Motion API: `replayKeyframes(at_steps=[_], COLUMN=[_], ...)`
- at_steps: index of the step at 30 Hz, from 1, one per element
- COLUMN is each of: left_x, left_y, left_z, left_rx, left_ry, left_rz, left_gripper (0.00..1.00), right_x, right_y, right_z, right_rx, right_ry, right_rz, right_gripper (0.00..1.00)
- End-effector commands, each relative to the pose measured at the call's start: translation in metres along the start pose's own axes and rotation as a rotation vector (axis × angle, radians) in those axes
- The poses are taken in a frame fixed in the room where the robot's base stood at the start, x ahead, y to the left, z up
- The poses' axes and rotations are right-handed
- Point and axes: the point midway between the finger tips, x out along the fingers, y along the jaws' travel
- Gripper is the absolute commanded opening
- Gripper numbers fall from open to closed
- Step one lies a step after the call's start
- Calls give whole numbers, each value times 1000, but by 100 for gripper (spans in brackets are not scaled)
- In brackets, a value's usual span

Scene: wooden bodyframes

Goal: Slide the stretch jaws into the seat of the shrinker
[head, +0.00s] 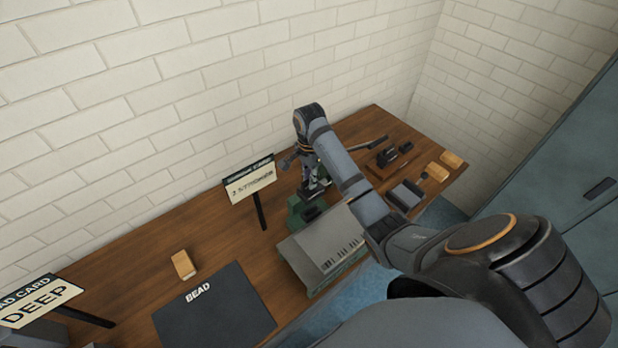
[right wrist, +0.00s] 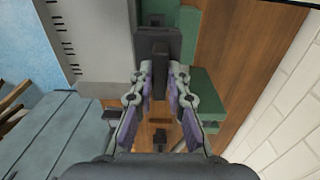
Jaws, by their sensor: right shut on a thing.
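The shrinker (head: 296,212) is a green machine on the wooden bench, below my right gripper (head: 312,178). Its green body also shows in the right wrist view (right wrist: 206,95), beside and beyond the fingers. My right gripper points down and is shut on a dark block, the stretch jaws (right wrist: 160,68), which sits between the fingertips in the right wrist view (right wrist: 160,85). The jaws are close over a dark part of the shrinker; whether they touch the seat is hidden. My left gripper is not in view.
A grey plate with dark marks (head: 318,238) lies in front of the shrinker. A sign card (head: 250,180) stands to its left. A black BEAD mat (head: 215,312) and a wooden block (head: 184,265) lie further left. A grey block (head: 405,195) and dark tools (head: 388,158) are right.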

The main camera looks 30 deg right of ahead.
Motion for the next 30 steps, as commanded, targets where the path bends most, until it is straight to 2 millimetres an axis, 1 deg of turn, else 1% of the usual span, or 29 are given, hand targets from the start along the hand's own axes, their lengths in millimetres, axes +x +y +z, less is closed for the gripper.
replayKeyframes(at_steps=[2,4,9,12,14,16,20,21,23,26,30], left_x=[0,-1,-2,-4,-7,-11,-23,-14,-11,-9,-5], left_y=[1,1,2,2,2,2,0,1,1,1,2], left_z=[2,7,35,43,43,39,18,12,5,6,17], left_rx=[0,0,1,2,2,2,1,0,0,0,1], left_ry=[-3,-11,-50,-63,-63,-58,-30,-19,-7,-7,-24], left_rz=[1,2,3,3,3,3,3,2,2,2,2], left_gripper=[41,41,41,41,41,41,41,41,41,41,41], right_x=[-2,-2,-2,-2,-3,-5,-7,5,11,21,34], right_y=[0,0,0,-1,-1,-1,0,0,0,-1,-1], right_z=[0,0,0,0,0,0,0,0,0,0,0], right_rx=[0,0,0,0,0,0,-1,0,0,0,0], right_ry=[1,1,1,1,1,1,1,1,0,0,0], right_rz=[-2,-2,-2,-2,-2,-2,1,2,2,1,0], right_gripper=[0,0,0,0,0,0,0,0,0,0,0])
